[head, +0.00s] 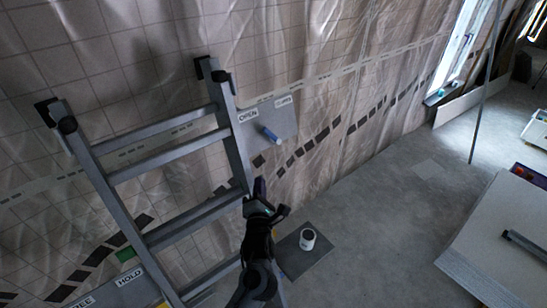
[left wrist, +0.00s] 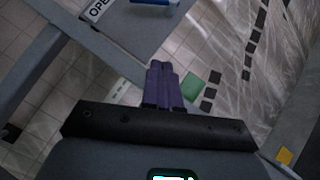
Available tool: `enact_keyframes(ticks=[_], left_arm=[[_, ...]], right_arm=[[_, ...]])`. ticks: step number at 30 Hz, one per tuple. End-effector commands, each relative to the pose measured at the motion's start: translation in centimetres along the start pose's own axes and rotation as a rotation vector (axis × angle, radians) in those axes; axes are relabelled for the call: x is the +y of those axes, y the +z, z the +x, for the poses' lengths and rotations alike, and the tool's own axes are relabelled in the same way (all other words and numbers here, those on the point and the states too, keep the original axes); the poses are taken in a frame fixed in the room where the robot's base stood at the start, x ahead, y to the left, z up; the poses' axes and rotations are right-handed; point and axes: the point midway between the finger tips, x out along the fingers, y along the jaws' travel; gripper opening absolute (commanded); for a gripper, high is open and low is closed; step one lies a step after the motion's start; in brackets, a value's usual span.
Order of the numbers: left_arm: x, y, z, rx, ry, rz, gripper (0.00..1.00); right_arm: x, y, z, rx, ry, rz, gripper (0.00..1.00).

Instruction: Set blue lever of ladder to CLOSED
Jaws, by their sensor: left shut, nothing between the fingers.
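The aluminium ladder (head: 232,140) leans against the sheeted wall. On its right side a grey plate (head: 285,120) carries an OPEN label (head: 248,115) and a second label (head: 283,101), too small to read surely. The short blue lever (head: 269,133) sits below them, slanted, its upper end toward OPEN. In the left wrist view the lever (left wrist: 152,2) is cut off at the top edge. My left gripper (head: 259,187) is below the lever and apart from it. Its purple fingers (left wrist: 163,80) are together and empty. My right gripper is not in view.
A lower plate on the ladder's left carries a HOLD label (head: 130,277) and a green part (head: 125,254). A white can (head: 307,239) stands on a grey floor board (head: 303,256). A pale table (head: 505,240) is at right. The floor between is clear.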

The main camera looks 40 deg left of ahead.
Motion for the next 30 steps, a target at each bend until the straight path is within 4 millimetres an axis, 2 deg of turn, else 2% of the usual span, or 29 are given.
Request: enact_keyframes(ticks=[1,3,9,23,30], left_arm=[[-0.1,0.8,0.6,-0.006,0.015,-0.025,0.00],[0.6,1.9,1.2,-0.015,0.033,-0.051,0.00],[2.1,3.9,2.1,-0.034,0.066,-0.091,0.00],[2.5,4.2,2.3,-0.038,0.072,-0.093,0.00],[3.1,4.0,3.2,-0.033,0.075,-0.092,0.00]], right_arm=[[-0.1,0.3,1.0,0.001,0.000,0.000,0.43],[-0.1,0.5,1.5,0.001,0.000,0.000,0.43],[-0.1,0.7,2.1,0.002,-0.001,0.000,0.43],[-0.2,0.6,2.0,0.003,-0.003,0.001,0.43],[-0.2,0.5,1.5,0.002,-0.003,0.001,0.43]])
